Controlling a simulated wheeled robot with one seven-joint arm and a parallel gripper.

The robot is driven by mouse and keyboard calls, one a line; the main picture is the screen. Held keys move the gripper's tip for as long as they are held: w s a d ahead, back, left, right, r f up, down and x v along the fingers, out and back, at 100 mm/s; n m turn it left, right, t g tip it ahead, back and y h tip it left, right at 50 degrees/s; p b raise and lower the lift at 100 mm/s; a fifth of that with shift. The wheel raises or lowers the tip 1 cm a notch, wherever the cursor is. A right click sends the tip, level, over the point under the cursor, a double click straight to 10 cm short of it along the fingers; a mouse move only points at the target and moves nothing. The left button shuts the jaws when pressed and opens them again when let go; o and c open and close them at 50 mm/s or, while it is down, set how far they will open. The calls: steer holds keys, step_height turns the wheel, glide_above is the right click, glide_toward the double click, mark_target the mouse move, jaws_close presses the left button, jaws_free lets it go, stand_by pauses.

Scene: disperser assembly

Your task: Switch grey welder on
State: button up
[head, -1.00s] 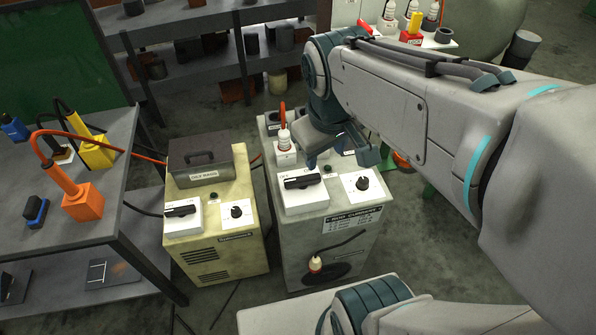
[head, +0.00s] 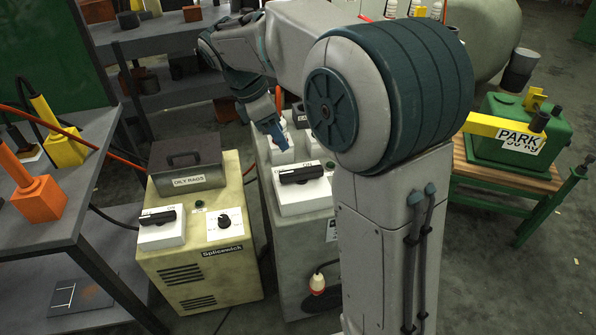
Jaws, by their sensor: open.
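The grey welder (head: 290,262) stands in the middle of the head view, its right part hidden behind my arm. On its top is a white switch box (head: 300,196) with a black handle (head: 301,174) lying roughly crosswise. My gripper (head: 279,118) is open, pointing down above the far part of the welder's top, beyond the switch handle and apart from it. A white plug block sits under the gripper. The welder's round dial is hidden by my arm.
A cream welder (head: 200,270) with its own switch (head: 158,217) and an oily-rags box (head: 188,166) stands close on the left. A grey table (head: 95,205) with an orange block (head: 40,199) is further left. A green PARK machine (head: 520,135) stands on a bench at right.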

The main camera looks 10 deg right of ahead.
mark_target(301, 170)
steer(key=b+x, duration=0.2)
steer(key=x, duration=1)
steer(key=shift+f, duration=0.2)
steer(key=c, duration=1)
